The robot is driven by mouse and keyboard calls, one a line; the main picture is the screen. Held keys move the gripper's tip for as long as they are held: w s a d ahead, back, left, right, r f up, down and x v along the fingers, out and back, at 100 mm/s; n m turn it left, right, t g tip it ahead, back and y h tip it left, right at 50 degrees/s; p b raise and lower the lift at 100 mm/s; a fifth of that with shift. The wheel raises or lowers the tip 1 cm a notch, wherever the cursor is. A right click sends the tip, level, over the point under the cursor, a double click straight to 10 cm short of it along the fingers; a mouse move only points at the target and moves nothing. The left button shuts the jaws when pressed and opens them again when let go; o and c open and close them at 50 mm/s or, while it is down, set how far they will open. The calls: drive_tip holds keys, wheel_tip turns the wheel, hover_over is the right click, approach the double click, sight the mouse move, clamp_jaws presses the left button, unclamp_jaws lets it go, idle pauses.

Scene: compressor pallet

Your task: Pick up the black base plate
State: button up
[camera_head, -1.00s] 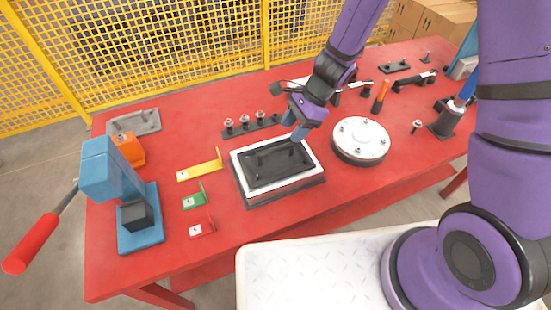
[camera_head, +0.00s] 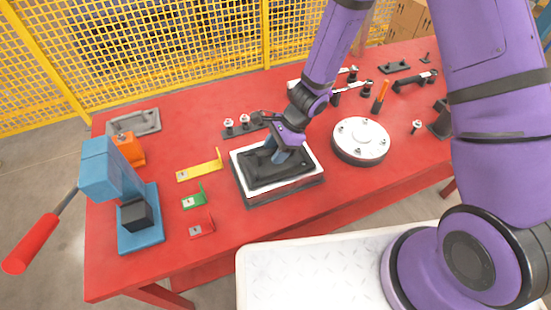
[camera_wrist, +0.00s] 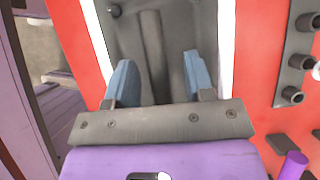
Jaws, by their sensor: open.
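The black base plate (camera_head: 262,173) lies in a white-rimmed rectangular holder (camera_head: 309,172) near the middle of the red table. A raised rib runs along it in the wrist view (camera_wrist: 153,45). My gripper (camera_head: 277,158) is right over the plate, tilted downward. Its two blue fingers (camera_wrist: 158,75) are apart, one on each side of the rib in the wrist view. I cannot tell whether the fingertips touch the plate. My gripper hides part of the plate's far right side in the head view.
A round white flange (camera_head: 361,138) stands to the right. A rail with several studs (camera_head: 238,128) is behind the plate. Yellow (camera_head: 199,172), green (camera_head: 194,200) and red (camera_head: 201,229) brackets lie to the left, with a blue press (camera_head: 118,190) beyond them. The table front is clear.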

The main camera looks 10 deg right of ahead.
clamp_jaws()
drive_tip(key=shift+r, duration=0.1)
